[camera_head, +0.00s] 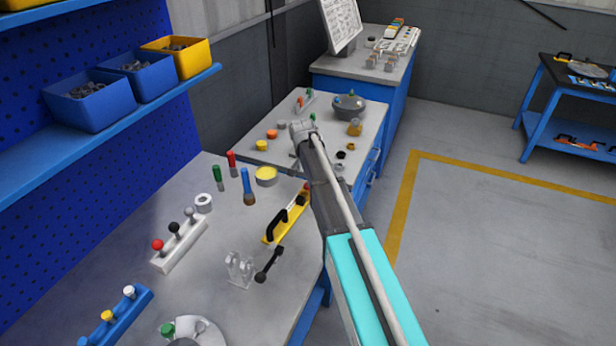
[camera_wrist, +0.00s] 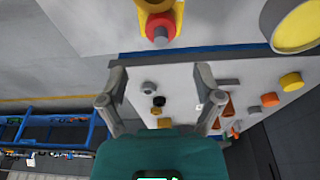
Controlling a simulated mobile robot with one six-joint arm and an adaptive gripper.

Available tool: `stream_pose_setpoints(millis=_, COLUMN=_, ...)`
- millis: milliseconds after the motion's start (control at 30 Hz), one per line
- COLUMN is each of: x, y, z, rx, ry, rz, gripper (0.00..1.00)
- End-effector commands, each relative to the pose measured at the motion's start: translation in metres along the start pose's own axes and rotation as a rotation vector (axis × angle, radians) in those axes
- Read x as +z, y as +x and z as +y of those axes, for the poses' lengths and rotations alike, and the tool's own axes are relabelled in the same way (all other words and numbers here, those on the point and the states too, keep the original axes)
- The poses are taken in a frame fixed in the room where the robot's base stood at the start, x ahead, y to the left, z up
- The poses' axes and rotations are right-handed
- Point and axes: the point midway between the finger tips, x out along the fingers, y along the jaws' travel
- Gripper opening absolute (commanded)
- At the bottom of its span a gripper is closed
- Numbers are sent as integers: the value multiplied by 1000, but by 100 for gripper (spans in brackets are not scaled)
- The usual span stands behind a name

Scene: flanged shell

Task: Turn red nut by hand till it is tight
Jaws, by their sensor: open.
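A red nut (camera_wrist: 160,26) shows at the top of the wrist view. It sits around a grey stud end, against a yellow part (camera_wrist: 155,6). In the head view a small red patch (camera_head: 307,187) shows at the far end of the yellow block (camera_head: 272,234), beside my arm, and may be this nut. My gripper (camera_wrist: 156,96) is open and empty, its two fingers spread wide. The red nut is beyond the fingertips in the wrist view, not between them. My arm hides part of the yellow block's surroundings in the head view.
The near bench has a white block with knobs (camera_head: 180,246) and a clear stand (camera_head: 239,268). Open floor lies at right.

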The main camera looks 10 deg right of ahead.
Motion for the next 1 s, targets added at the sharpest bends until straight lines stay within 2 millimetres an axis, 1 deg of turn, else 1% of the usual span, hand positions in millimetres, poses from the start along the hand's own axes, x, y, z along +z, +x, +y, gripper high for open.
stream_pose_setpoints(millis=33, x=-6, y=-17, z=-1, rx=0, ry=0, rz=-21, gripper=84)
stream_pose_setpoints(millis=100, x=-8, y=-28, z=-1, rx=0, ry=0, rz=-54, gripper=84)
stream_pose_setpoints(millis=300, x=-13, y=-56, z=-1, rx=-4, ry=-5, rz=-139, gripper=84)
stream_pose_setpoints(millis=400, x=-14, y=-64, z=-1, rx=-5, ry=-8, rz=-169, gripper=84)
stream_pose_setpoints(millis=567, x=-15, y=-70, z=-1, rx=-7, ry=-10, rz=-195, gripper=84)
stream_pose_setpoints(millis=1000, x=-14, y=-69, z=-1, rx=-8, ry=-11, rz=-199, gripper=84)
